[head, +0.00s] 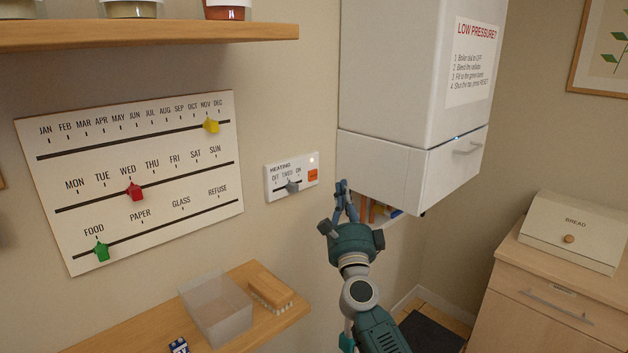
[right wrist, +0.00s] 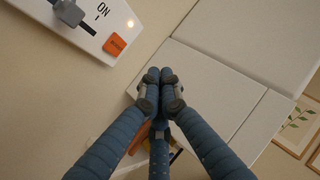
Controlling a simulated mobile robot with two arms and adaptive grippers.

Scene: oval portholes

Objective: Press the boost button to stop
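The heating panel (head: 279,171) is a small white plate on the wall with OFF, TIMED and ON marks. Its grey slider knob (head: 292,186) stands about under TIMED. The orange button (head: 313,175) is at the panel's right end; it also shows in the right wrist view (right wrist: 115,44), uncovered, with a small pale light above it. My right gripper (head: 343,186) has its fingertips together, with nothing between them. It is to the right of and slightly below the button, apart from it; in the right wrist view, its fingertips (right wrist: 160,76) are lower right of the button. My left gripper is out of view.
The white boiler (head: 385,165) hangs just right of the panel, with pipes under it by my right gripper. A slider board (head: 130,180) is on the wall at left. A lower shelf (head: 255,330) holds a clear bin (head: 215,308) and a brush (head: 270,285).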

